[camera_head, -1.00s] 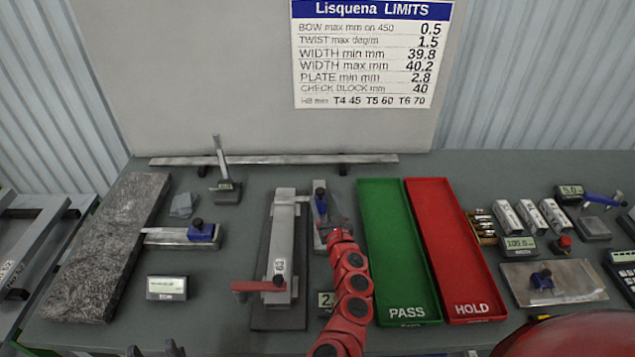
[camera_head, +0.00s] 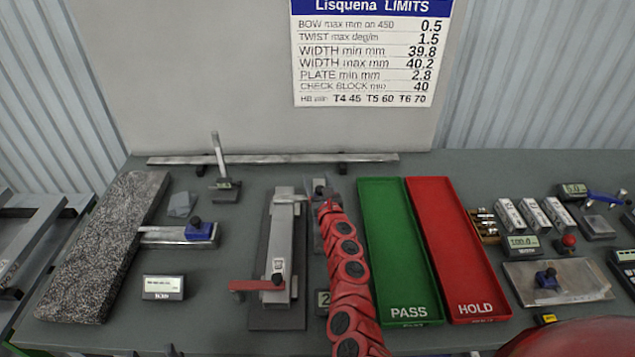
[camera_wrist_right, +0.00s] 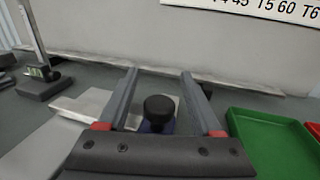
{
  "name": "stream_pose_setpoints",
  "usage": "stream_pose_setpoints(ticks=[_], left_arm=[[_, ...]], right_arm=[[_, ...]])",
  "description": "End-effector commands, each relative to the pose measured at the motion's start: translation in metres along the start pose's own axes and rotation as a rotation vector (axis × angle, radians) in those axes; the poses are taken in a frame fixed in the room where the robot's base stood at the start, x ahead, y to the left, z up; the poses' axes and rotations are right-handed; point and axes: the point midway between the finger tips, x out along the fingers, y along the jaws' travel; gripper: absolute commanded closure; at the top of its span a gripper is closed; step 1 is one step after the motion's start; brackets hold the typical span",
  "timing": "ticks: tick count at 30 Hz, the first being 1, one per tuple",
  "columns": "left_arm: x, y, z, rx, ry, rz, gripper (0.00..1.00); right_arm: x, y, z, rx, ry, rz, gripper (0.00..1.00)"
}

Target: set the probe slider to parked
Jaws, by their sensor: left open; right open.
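In the right wrist view a blue slider block with a round black knob (camera_wrist_right: 159,106) sits beside a pale metal plate, and I take it as the probe slider. My right gripper (camera_wrist_right: 158,74) is open, with one finger on each side of the knob; contact is not clear. In the head view my red right arm hides most of this spot, and the gripper (camera_head: 320,187) is at its far end. A similar blue block with a black knob (camera_head: 199,231) sits on a metal bar at the left. My left gripper (camera_head: 152,352) barely shows at the bottom edge, open.
A metal channel with a red lever (camera_head: 258,285) stands left of my right arm. The green PASS tray (camera_head: 385,235) and red HOLD tray (camera_head: 455,235) lie to its right. A granite block (camera_head: 105,245) and an upright gauge (camera_head: 222,180) are at the left.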

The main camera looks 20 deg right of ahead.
Motion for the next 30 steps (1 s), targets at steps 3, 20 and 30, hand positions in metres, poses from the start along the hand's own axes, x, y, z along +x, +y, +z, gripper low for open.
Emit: stream_pose_setpoints(ticks=[3, 20, 30], left_arm=[[0.0002, 0.0000, 0.0000, 0.000, 0.000, 0.000, 0.50], [0.0001, 0.0000, 0.0000, 0.000, 0.000, 0.000, 0.50], [0.0001, 0.0000, 0.0000, 0.000, 0.000, 0.000, 0.50]], right_arm=[[-0.0002, 0.0001, 0.0001, 0.000, 0.000, 0.000, 0.33], [-0.0003, 0.0000, 0.0000, -0.001, 0.000, 0.000, 1.00], [-0.0003, 0.0000, 0.0000, -0.001, 0.000, 0.000, 1.00]])
